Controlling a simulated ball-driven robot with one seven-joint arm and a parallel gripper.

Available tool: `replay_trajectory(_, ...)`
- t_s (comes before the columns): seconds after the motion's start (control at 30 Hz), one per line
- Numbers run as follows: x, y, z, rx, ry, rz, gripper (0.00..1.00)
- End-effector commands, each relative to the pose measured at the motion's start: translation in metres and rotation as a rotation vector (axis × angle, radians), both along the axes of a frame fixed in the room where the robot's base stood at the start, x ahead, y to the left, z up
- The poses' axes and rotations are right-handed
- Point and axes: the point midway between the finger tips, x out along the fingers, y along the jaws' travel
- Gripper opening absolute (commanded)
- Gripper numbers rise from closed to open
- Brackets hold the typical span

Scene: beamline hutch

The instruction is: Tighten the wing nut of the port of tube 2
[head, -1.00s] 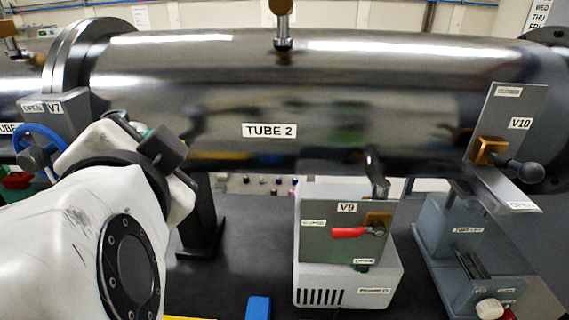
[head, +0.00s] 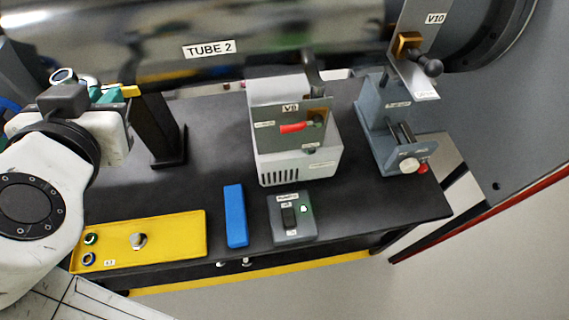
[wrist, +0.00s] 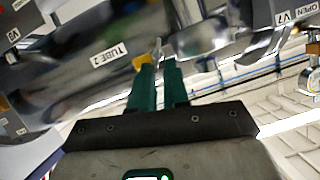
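Tube 2 (head: 300,30) is a big polished steel cylinder across the top of the head view, with a label reading TUBE 2; it also shows in the wrist view (wrist: 60,80). My gripper (wrist: 160,62) has two teal fingers with a narrow gap between them, with nothing clearly held. In the head view it is at the left (head: 122,93), near the tube's underside. A small yellow-brass piece (wrist: 142,62) is at the left fingertip in the wrist view, with shiny metal just beyond. I cannot tell whether this is the wing nut or whether the fingers touch it.
The V9 valve panel (head: 292,125) stands on a white pump box right of my arm, and the V10 plate (head: 413,60) is farther right. A yellow tray (head: 180,225) with rings and a metal part, a blue block (head: 236,215) and a switch box (head: 292,235) lie along the table's front.

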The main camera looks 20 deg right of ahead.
Motion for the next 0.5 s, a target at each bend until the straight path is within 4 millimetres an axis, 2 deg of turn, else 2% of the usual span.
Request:
replay_trajectory(0.03,0.000,0.001,0.005,-0.032,0.008,0.001,0.15)
replay_trajectory(0.2,-0.002,0.004,0.003,-0.116,0.023,0.002,0.15)
replay_trajectory(0.5,-0.048,0.012,0.019,-0.106,0.020,0.002,0.15)
